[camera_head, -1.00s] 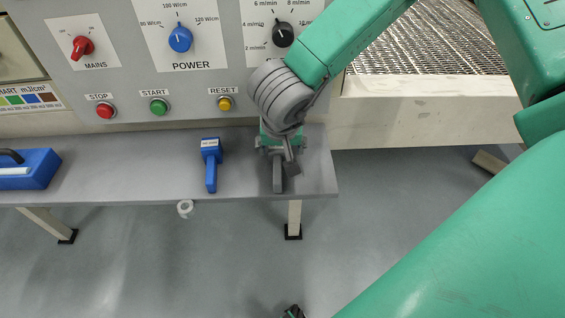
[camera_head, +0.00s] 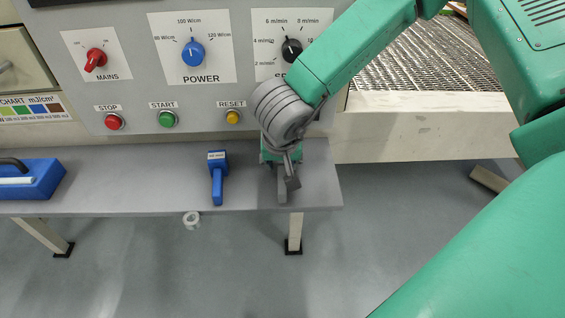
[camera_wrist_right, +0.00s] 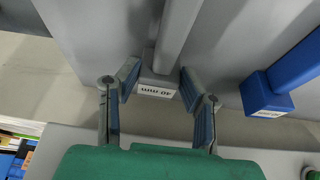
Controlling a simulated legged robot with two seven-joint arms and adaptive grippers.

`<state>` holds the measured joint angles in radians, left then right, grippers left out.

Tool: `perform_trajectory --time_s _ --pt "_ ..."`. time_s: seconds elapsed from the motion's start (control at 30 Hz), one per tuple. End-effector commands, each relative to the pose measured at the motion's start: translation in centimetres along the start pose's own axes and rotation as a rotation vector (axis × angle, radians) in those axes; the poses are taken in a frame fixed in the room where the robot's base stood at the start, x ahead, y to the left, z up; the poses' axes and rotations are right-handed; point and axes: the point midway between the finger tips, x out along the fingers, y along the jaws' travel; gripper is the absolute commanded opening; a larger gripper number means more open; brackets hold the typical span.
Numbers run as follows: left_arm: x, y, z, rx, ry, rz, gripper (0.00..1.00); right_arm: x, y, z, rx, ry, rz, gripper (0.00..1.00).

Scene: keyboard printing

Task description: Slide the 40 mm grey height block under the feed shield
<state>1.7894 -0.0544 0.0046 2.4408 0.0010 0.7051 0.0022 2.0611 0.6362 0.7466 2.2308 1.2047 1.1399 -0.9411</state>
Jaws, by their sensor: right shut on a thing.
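The grey height block, with a long grey handle (camera_head: 282,188), is on the grey shelf (camera_head: 120,185) near its right end. In the right wrist view its label (camera_wrist_right: 155,91) reads 40 mm, upside down. My right gripper (camera_wrist_right: 159,86) has a finger on each side of the block and is shut on it. In the head view my right gripper (camera_head: 281,160) and wrist partly hide the block. A cream panel (camera_head: 430,135) runs below the mesh conveyor at right; I cannot tell whether it is the feed shield. My left gripper is out of view.
A blue handled block (camera_head: 217,175) stands left of the grey one; it also shows in the right wrist view (camera_wrist_right: 265,92). A blue case (camera_head: 35,182) sits at the shelf's left. The control panel (camera_head: 130,80) rises behind. Shelf between case and blue block is clear.

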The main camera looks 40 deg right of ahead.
Motion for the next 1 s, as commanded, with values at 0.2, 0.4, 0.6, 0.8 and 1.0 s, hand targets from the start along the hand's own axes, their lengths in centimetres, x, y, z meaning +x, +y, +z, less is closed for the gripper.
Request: perform_trajectory --time_s 0.2,0.4,0.6,0.8,1.0 --pt "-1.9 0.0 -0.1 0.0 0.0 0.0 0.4 -4.1 0.1 -1.9 0.003 0.006 -0.008 0.05" --pt "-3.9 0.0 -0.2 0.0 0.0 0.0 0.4 -9.0 0.1 -4.0 0.004 0.007 -0.008 0.05" --pt "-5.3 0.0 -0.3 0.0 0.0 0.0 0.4 -12.9 0.0 -5.4 0.003 0.008 -0.006 0.05" --pt "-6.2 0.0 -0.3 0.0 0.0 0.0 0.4 -15.2 0.0 -6.4 0.002 0.006 -0.005 0.05" --pt "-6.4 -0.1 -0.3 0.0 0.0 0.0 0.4 -15.9 0.2 -6.7 0.003 0.003 -0.005 0.05"
